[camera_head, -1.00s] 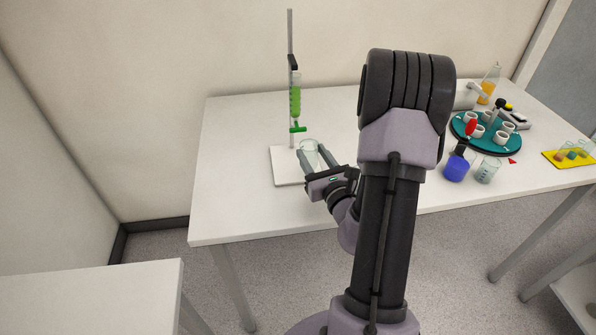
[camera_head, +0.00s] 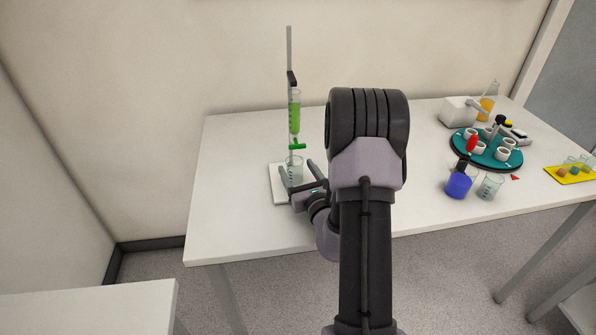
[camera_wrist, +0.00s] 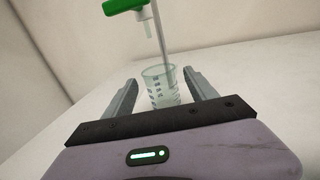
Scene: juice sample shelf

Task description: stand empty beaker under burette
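The clear beaker (camera_head: 295,166) stands upright on the white stand base (camera_head: 279,195), below the burette (camera_head: 295,112) with green liquid and a green stopcock (camera_head: 298,146). It looks empty. In the wrist view the beaker (camera_wrist: 160,88) shows graduation marks, and the burette's stopcock (camera_wrist: 124,5) and tip are above it, slightly left. My gripper (camera_head: 297,167) is open around the beaker. In the wrist view the gripper's fingers (camera_wrist: 160,77) are spread on either side of it, with a visible gap at the left. The beaker's lower edge is partly hidden.
A blue-filled vessel (camera_head: 458,185) and another beaker (camera_head: 489,187) stand at the right, by a teal carousel (camera_head: 487,160) with white cups. A yellow tray (camera_head: 571,176) lies far right. The table (camera_head: 232,170) is bare left of the stand.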

